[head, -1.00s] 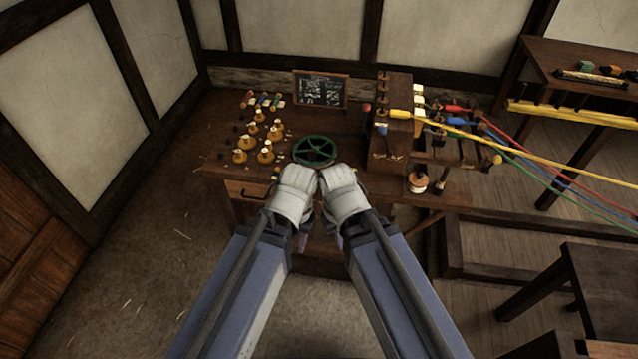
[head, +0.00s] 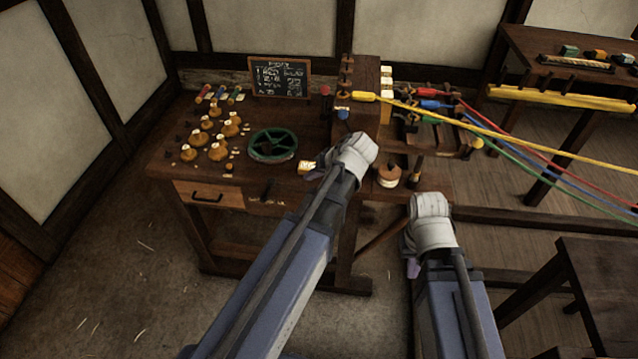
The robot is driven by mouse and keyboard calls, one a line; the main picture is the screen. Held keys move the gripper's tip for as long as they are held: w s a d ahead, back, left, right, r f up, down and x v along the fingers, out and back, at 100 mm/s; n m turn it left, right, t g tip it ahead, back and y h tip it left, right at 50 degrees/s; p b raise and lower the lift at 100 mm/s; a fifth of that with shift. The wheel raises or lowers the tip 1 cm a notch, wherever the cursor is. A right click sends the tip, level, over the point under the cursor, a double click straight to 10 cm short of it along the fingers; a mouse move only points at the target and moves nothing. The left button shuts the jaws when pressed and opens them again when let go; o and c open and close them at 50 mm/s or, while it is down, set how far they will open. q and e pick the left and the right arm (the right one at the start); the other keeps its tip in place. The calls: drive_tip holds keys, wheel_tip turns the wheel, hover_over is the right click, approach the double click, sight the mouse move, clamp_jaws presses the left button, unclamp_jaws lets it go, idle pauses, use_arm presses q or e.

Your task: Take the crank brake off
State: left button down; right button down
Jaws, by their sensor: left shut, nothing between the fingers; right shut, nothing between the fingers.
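The green spoked crank wheel (head: 273,145) lies flat on the wooden bench (head: 170,150), left of the dark wooden machine head. A red-knobbed post (head: 325,91) stands behind it, and a blue knob (head: 343,114) sits on the machine's front. A small dark lever (head: 267,189) shows at the bench's front edge. I cannot tell which of these is the crank brake. My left gripper (head: 357,148) is shut and empty, in front of the machine head, hiding part of it. My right gripper (head: 429,204) is shut and empty, lower right, before the bench's right end.
Several wooden bobbins (head: 219,151) and a chalkboard (head: 280,77) stand on the bench's left and back. Yellow, red, blue and green ropes stretch right from the machine (head: 367,75). A round wooden weight (head: 389,176) sits right of my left gripper. A stool (head: 600,275) stands lower right.

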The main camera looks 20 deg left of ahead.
sight(293, 185)
use_arm(q)
drive_tip(key=shift+w+d, duration=0.15)
drive_tip(key=shift+w, duration=0.3)
use_arm(e)
drive_tip(key=shift+d+f, duration=0.1)
drive_tip(key=shift+d, duration=0.2)
